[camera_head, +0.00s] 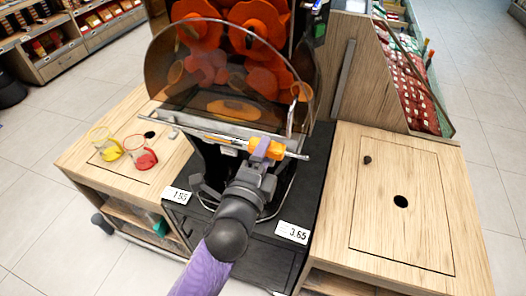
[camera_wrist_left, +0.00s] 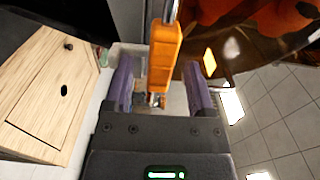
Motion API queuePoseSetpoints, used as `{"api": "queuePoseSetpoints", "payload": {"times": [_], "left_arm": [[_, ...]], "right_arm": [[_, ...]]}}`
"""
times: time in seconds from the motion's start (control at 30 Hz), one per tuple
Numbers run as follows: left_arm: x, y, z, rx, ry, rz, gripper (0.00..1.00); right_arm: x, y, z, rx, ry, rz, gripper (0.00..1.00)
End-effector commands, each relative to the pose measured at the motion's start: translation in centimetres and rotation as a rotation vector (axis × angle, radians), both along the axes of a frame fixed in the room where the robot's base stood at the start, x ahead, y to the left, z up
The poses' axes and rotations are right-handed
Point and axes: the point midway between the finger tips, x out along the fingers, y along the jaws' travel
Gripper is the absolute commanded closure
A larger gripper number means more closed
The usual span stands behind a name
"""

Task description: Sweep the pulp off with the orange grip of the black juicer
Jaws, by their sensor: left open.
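The black juicer (camera_head: 318,165) stands in the middle of the head view, with orange parts behind a tinted curved cover (camera_head: 165,75). A metal rod runs along its front below the cover and carries the orange grip (camera_head: 267,148). My left gripper (camera_head: 266,150) reaches up to the grip from the front. In the left wrist view the orange grip (camera_wrist_left: 164,58) lies between the two purple fingers of my open left gripper (camera_wrist_left: 160,85), with gaps on both sides. The fingers hide part of the grip in the head view. Pulp cannot be clearly made out. My right gripper is out of view.
The wooden counter on the right (camera_head: 400,240) has a dark hole and is mostly clear. Price tags (camera_head: 293,233) sit on the black stand's front edge.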

Motion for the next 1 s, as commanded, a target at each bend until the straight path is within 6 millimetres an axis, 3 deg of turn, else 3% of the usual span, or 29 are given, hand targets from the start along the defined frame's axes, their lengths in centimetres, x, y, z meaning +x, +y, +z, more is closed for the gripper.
{"api": "queuePoseSetpoints", "payload": {"times": [0.37, 0.7, 1.0], "left_arm": [[0.99, -0.32, 0.01, 0.0, 0.001, 0.0, 0.29], [0.96, -0.3, -0.01, 0.0, 0.001, 0.0, 0.99], [0.96, -0.29, -0.04, 0.001, 0.002, 0.001, 1.0]], "right_arm": [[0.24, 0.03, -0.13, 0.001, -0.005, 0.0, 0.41], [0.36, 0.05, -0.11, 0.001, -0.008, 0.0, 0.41], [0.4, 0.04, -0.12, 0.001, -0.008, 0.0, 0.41]]}}
